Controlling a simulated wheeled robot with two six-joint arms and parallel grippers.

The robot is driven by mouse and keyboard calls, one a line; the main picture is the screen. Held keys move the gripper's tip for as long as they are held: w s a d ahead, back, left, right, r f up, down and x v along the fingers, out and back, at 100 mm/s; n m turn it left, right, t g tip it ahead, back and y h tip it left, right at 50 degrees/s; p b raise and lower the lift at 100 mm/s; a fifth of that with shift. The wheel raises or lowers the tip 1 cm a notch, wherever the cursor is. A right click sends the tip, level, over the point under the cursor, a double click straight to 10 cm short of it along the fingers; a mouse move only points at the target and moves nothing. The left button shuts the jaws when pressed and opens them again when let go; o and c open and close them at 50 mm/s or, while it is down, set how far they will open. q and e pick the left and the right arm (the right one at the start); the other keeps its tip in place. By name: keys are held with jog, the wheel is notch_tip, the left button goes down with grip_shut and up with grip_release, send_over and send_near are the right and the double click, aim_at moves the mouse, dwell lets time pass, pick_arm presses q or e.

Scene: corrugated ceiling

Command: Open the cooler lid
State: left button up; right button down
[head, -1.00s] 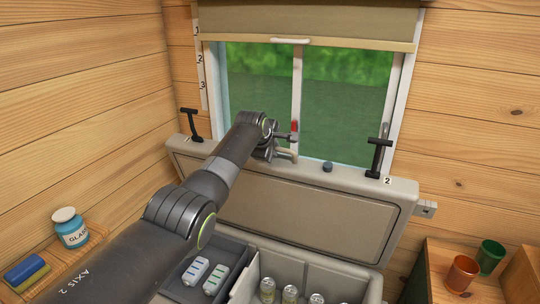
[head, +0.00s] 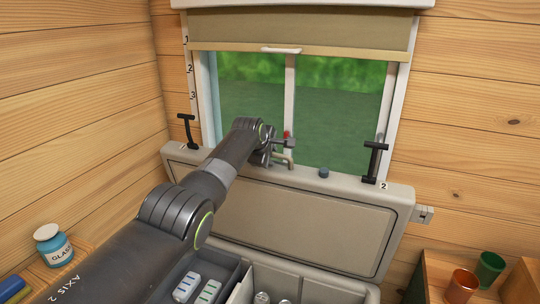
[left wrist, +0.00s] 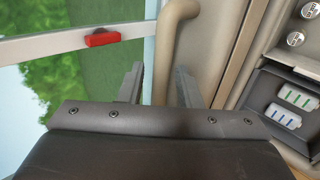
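The cooler lid (head: 300,225), a beige panel, stands raised and leaning back below the window, with the open cooler compartments in front of it. My left gripper (head: 281,148) is at the lid's top edge beside the handle. My right gripper is not in view.
White packs (head: 187,286) and several cans sit in the cooler. Black window latches (head: 375,162) stand either side of the window. A glass jar (head: 53,245) is on the left shelf. Orange (head: 461,285) and green cups (head: 489,268) stand at right.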

pick_arm(q)
jog(key=shift+s, duration=0.15)
jog(key=shift+b+v, duration=0.35)
jog(key=shift+v, duration=0.95)
jog(key=b+v, duration=0.5)
jog(key=v, duration=0.9)
jog(key=shift+s+r, duration=0.15)
jog(key=shift+r, duration=0.1)
jog(key=shift+a, duration=0.15)
